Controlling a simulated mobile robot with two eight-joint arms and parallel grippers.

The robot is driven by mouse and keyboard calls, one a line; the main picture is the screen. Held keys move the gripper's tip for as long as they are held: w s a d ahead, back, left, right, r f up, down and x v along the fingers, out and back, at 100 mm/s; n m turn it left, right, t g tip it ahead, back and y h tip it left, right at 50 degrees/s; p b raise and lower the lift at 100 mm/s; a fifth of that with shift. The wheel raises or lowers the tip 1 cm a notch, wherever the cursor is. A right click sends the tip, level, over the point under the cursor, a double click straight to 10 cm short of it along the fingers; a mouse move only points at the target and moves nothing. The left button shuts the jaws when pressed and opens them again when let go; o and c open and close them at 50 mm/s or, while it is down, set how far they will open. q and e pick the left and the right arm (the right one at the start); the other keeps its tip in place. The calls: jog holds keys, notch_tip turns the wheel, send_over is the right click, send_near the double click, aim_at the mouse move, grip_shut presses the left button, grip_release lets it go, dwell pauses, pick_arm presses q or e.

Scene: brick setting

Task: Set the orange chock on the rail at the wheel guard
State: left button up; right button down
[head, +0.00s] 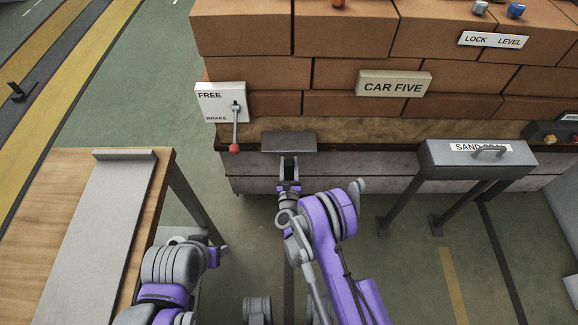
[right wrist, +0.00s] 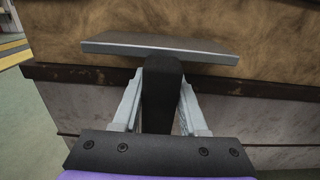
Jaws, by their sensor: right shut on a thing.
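My right gripper (head: 289,181) is in front of the lower edge of the brick-loaded car. It is shut on the black grip (right wrist: 161,92) of a flat grey plate (head: 288,141). In the right wrist view the plate (right wrist: 160,47) lies crosswise beyond the fingertips, close to the car's side. I cannot tell whether the plate is fixed to the car or loose. No orange chock can be made out. The wheel guard and the rail cannot be identified for sure. My left arm shows at lower left, but its gripper is not visible.
A wooden table (head: 27,230) with a grey board (head: 110,215) stands at left. A FREE/BRAKE panel (head: 220,101) has a red-knobbed lever (head: 235,130). A grey sand box (head: 470,157) on legs stands at right. A CAR FIVE sign (head: 393,84) is on the bricks. Green floor lies between.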

jog(key=shift+w+f, duration=0.6)
jog(key=shift+w, duration=0.3)
jog(key=shift+w+f, duration=0.6)
jog(key=shift+w, duration=0.3)
jog(key=shift+f+b, duration=0.3)
jog(key=shift+b, duration=0.15)
jog(key=shift+c, duration=2.2)
grip_release()
